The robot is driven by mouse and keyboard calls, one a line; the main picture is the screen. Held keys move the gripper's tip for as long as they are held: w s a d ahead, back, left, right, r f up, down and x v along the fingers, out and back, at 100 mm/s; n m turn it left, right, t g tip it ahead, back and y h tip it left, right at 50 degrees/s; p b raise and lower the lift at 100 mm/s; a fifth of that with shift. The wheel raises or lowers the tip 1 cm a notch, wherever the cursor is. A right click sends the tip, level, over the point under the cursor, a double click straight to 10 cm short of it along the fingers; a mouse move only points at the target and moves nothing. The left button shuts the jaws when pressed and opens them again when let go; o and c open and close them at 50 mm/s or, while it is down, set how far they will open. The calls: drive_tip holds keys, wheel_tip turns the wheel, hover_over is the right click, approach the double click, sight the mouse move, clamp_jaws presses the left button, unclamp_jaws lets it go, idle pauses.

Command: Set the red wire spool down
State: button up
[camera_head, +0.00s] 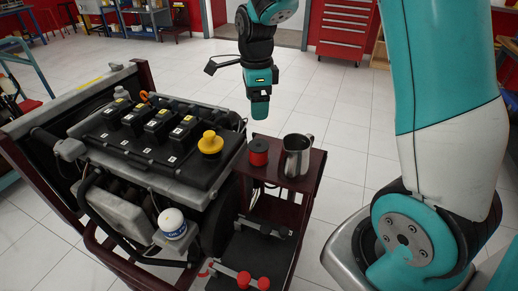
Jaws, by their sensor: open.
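The red wire spool (258,152) stands upright on the dark red top of a small cart (316,168), near its left edge beside the engine. Its top is dark. My gripper (260,108) is above and a little behind the spool, pointing down, with a clear gap between them. It is open and nothing shows in it. The fingers are seen nearly edge-on, so the space between them is hidden.
A metal pitcher (297,156) stands just right of the spool. The engine (150,130) with a yellow cap (210,142) is close on the left. Red-ended dumbbell-like parts (246,280) lie on the lower shelf. Open floor lies behind the cart.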

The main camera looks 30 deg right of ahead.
sight(257, 145)
wheel_tip(257, 145, down, 17)
drive_tip(key=p, duration=0.3)
drive_tip(key=shift+d, duration=0.1)
drive_tip(key=shift+r, duration=0.1)
drive_tip(key=c, duration=1.1)
